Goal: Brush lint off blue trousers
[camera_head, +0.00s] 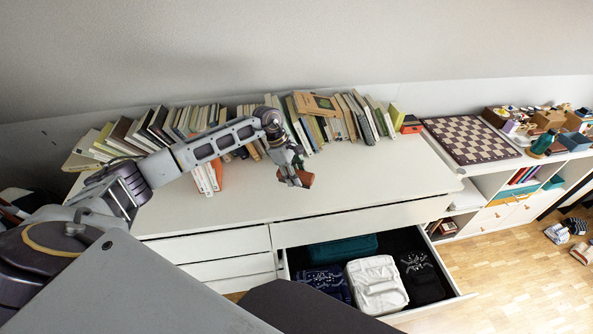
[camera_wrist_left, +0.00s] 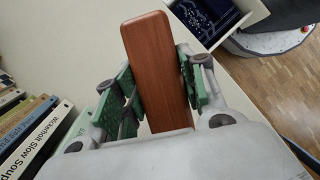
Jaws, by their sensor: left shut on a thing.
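My left gripper (camera_head: 293,177) is shut on a reddish-brown wooden brush (camera_head: 305,179) and holds it above the white cabinet top. In the left wrist view the smooth wooden back of the brush (camera_wrist_left: 155,70) stands between the green finger pads; no bristles show. The blue trousers seem to be the folded dark blue cloth with pale marks (camera_head: 325,281) at the left of the open drawer (camera_head: 441,303). They also show at the top of the left wrist view (camera_wrist_left: 207,17). The gripper is apart from them. My right gripper is not in view.
The drawer also holds folded white cloth (camera_head: 377,284), black cloth (camera_head: 421,277) and a teal item (camera_head: 343,249). A row of books (camera_head: 190,122) lines the wall behind the cabinet top (camera_head: 365,180). A chessboard (camera_head: 470,139) lies to the right. The front of the top is clear.

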